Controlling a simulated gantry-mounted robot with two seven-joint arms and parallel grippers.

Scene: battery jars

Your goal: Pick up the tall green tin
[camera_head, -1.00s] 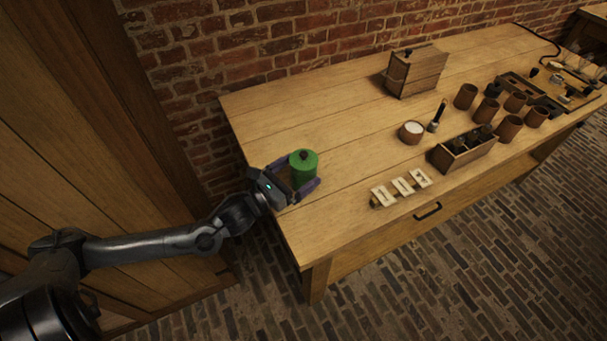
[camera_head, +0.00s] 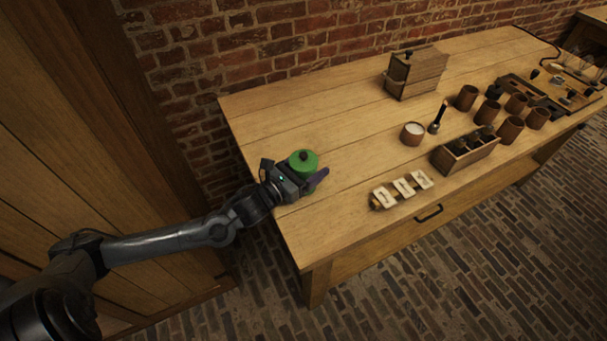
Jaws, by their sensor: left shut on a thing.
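The green tin (camera_head: 303,160) with a dark knob on its lid is at the left end of the wooden table (camera_head: 340,215). My left gripper (camera_head: 309,178) is shut on it, with the fingers around its body from the near left side. The gripper and wrist hide most of the tin's lower part, so I cannot tell if its base touches the table. The tin looks upright. My right gripper is not in view.
A wooden box (camera_head: 415,72) stands at the back. A bowl of white stuff (camera_head: 413,132), a dark-handled brush-like tool (camera_head: 438,118), white cards (camera_head: 402,188), a divided crate (camera_head: 466,151) and several brown cups (camera_head: 467,97) are to the right. The table between is clear.

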